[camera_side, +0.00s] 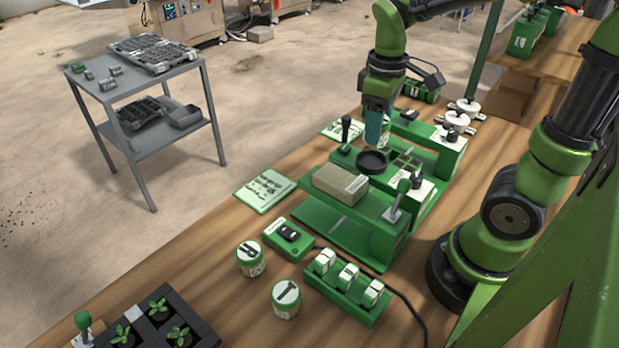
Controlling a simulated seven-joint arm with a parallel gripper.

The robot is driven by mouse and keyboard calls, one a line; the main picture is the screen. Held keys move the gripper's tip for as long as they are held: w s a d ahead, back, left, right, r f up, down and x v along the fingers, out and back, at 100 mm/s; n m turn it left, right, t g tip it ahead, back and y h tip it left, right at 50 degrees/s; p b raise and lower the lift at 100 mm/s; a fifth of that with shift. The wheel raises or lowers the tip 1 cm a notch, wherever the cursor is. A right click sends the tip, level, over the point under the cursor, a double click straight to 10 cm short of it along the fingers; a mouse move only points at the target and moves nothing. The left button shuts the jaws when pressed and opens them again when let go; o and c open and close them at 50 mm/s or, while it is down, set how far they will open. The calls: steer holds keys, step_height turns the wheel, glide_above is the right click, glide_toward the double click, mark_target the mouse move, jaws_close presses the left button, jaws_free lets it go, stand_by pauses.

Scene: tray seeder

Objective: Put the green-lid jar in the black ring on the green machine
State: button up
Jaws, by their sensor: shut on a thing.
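The green machine (340,217) stands on the wooden bench, with a black ring (372,162) on its top. My gripper (377,138) points down just behind and above the ring. It is shut on a jar (386,135), of which only a pale, green-edged part shows beside the finger. The jar's lid is hidden by the gripper. The jar appears apart from the ring, though the exact height of the gap cannot be told. Two other jars with pale, black-marked lids stand upright at the front of the bench, one at the left (250,258) and one nearer (286,298).
A grey-brown block (341,184) and upright levers (398,198) stand on the machine near the ring. A black-knobbed lever (346,128) rises left of my gripper. A green switch box (289,239), a row of white switches (347,276) and a seedling tray (160,322) occupy the front.

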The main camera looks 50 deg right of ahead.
steer(key=shift+f, duration=2.45)
steer(key=shift+f, duration=0.15)
steer(key=o, duration=1.1)
steer(key=shift+c, duration=0.2)
step_height(320, 180, up, 12)
steer(key=shift+f, duration=0.1)
steer(key=shift+a+r, duration=0.2)
steer(key=shift+r, duration=0.05)
steer(key=s+a+m+t+y, duration=0.2)
steer(key=s+a+m+t, duration=0.1)
steer(key=a+m+t, duration=0.3)
steer(key=shift+a+f+t, duration=0.4)
steer(key=shift+a+t, duration=0.2)
steer(key=shift+a, duration=0.35)
